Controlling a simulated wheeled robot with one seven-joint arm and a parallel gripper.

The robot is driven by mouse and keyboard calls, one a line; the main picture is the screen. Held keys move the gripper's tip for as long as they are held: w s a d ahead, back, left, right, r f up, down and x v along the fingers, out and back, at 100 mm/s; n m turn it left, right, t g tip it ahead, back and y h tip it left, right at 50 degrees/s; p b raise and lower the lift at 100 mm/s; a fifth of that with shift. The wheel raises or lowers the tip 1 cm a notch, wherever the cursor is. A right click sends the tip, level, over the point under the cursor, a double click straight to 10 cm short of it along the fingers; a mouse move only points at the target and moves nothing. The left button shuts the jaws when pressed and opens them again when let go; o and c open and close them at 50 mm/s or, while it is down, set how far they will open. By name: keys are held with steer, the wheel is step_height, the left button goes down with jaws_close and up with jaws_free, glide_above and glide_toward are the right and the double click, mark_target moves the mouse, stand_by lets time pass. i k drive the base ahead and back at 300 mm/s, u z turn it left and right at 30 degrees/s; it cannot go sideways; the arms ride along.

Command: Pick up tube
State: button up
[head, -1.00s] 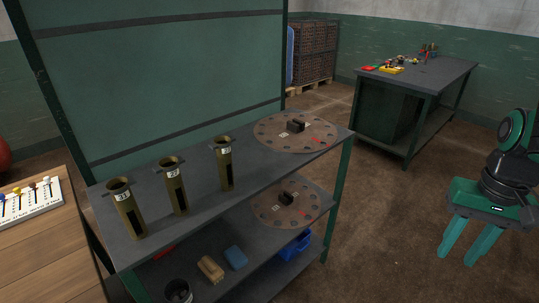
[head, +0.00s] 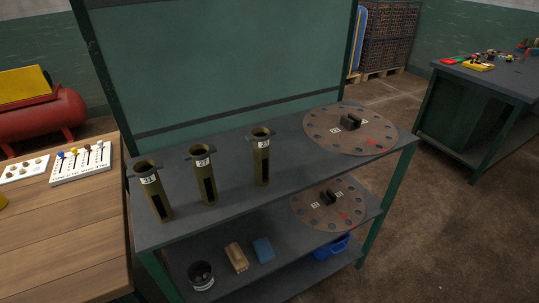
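Three olive-green tubes stand upright in a row on the top shelf of a dark metal rack. The left tube (head: 155,196) has a white label that seems to read 31. The middle tube (head: 205,177) has a label that seems to read 27. The right tube (head: 262,160) has a label too small to read surely. Each has a flanged open top and a dark slot down its front. My gripper is not in view now.
The rack's top shelf (head: 240,204) also holds a round plate with holes (head: 375,137); a similar plate (head: 313,211) lies below. The lower shelf holds a dark can (head: 201,277), brush-like block (head: 236,257), blue block (head: 263,250) and blue bin (head: 332,248). A wooden table (head: 75,215) adjoins left.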

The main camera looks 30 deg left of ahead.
mark_target(262, 159)
steer(key=u, duration=0.05)
steer(key=k, duration=1.45)
steer(key=u, duration=1.25)
steer(key=i, duration=1.5)
